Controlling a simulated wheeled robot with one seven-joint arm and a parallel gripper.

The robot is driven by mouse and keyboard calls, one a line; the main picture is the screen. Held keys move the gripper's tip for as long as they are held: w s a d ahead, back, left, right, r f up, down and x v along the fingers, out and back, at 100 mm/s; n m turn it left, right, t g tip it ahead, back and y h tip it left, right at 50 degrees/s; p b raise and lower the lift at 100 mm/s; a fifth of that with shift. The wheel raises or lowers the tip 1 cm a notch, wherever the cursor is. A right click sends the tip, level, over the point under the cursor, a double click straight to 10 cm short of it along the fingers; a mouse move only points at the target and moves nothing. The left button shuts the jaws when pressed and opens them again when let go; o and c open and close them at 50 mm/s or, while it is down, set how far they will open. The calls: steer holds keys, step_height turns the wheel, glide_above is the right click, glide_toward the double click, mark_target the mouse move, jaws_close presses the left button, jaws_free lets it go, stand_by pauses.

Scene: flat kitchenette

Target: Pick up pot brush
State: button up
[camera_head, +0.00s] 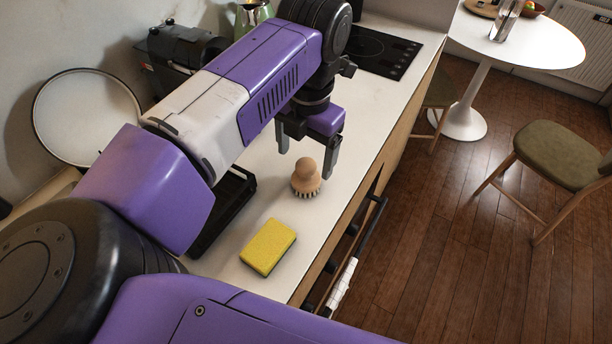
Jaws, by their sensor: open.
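The pot brush (306,176) stands upright on the white counter, bristles down, with a round wooden knob on top. My gripper (305,162) is open and points down, with its two dark fingers apart. In the picture the fingertips appear just above and beside the brush's knob. I cannot tell from this one view how far the fingers are above or behind the brush. Nothing is held between the fingers.
A yellow sponge (268,247) lies on the white counter (318,222) in front of the brush. A dark tray or rack (222,212) is to the left, partly behind my arm. A black hob (380,52) is farther back. The counter edge drops off at right.

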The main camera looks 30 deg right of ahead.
mark_target(305, 178)
steer(key=shift+w+f+p, duration=0.1)
steer(key=shift+f+p, duration=0.9)
steer(key=shift+f, duration=2.7)
steer(key=shift+c, duration=0.2)
steer(key=c, duration=1.4)
steer(key=shift+c, duration=0.2)
steer(key=shift+r, duration=0.1)
step_height(305, 178, up, 20)
steer(key=p, duration=0.8)
